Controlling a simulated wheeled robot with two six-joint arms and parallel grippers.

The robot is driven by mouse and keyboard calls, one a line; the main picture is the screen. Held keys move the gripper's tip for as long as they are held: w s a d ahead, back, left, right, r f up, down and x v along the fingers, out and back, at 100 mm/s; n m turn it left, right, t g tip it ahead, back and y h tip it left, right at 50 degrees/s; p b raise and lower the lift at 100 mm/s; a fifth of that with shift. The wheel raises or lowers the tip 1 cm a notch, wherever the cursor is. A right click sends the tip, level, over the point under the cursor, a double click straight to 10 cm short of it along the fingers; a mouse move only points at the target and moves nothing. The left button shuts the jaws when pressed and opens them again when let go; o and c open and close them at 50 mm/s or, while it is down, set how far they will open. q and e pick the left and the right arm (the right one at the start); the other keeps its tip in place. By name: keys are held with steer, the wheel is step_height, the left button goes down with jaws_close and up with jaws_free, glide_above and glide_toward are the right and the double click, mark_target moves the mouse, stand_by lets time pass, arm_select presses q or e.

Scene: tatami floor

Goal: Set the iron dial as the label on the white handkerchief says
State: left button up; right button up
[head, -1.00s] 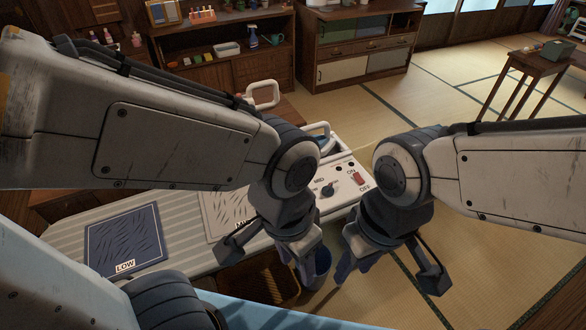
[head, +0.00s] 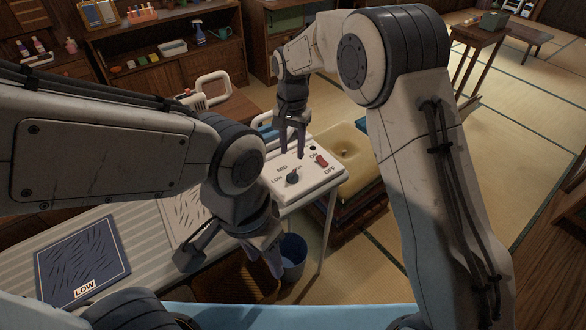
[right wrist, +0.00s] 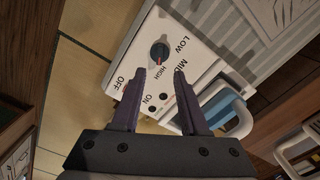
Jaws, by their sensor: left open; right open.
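The white control panel (head: 318,183) carries a dark dial (head: 293,178) marked LOW, MID and HIGH. The dial shows in the right wrist view (right wrist: 160,51) with a small red mark; I cannot tell its setting for sure. My right gripper (head: 292,152) is open, pointing down above the panel behind the dial, its fingers apart around the HIGH label in the wrist view. My left gripper (head: 274,266) hangs in front of the board, open. The white handkerchief (head: 182,212) lies on the board; my left arm hides its label. A blue handkerchief (head: 80,255) reads LOW.
A red switch (head: 321,160) with ON and OFF labels is beside the dial. A blue-and-white object (right wrist: 226,108) sits beside the panel. A blue bucket (head: 293,253) stands below the board. Folded cushions (head: 352,155) are stacked behind the panel.

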mark_target(293, 173)
step_height(293, 173, down, 8)
steer(key=shift+f+p, duration=0.15)
steer(key=shift+p, duration=0.15)
jaws_close()
